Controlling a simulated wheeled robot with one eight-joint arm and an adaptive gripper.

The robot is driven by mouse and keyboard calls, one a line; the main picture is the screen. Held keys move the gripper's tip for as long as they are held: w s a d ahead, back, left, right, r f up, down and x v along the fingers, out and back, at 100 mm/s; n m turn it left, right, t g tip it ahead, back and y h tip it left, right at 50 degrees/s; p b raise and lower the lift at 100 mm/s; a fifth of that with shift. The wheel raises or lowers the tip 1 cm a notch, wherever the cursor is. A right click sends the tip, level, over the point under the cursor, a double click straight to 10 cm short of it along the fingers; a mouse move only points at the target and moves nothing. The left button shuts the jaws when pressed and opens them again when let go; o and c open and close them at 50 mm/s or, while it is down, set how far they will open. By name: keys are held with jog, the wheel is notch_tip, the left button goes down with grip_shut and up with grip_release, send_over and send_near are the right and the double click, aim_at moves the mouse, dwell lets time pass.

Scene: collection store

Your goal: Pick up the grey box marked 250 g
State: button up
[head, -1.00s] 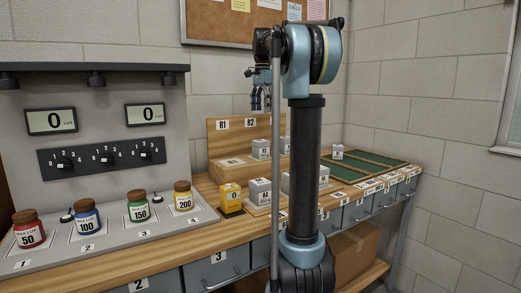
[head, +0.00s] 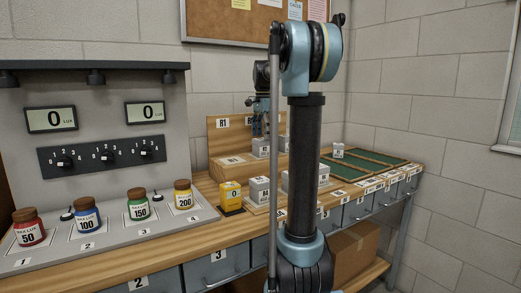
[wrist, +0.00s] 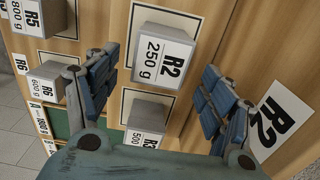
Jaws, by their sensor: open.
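The grey box marked R2 250 g (wrist: 160,57) lies in the wrist view, its white label facing the camera, on a framed pad on the wooden step. My gripper (wrist: 155,82) is open, with one blue finger left of the box and one to its right. Both fingers look clear of it. In the head view my gripper (head: 263,130) hangs just above a small grey box (head: 261,148) at the R2 place, which appears to be the same box. I cannot tell the exact finger height from the box.
A box marked R3 500 (wrist: 150,116) sits close to the 250 g box. Boxes marked R5 800 g (wrist: 27,17) and R6 600 g (wrist: 47,82) lie left. An upright R2 sign (wrist: 277,119) stands right.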

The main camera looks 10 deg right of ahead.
aim_at(261, 139)
jog(key=shift+s+a+f, duration=0.1)
jog(key=shift+a+f, duration=0.1)
jog(key=shift+f, duration=1.1)
jog(key=shift+s+a+f, duration=0.1)
jog(key=shift+a+f, duration=0.05)
jog(key=shift+f, duration=1.1)
jog(key=c, duration=1.5)
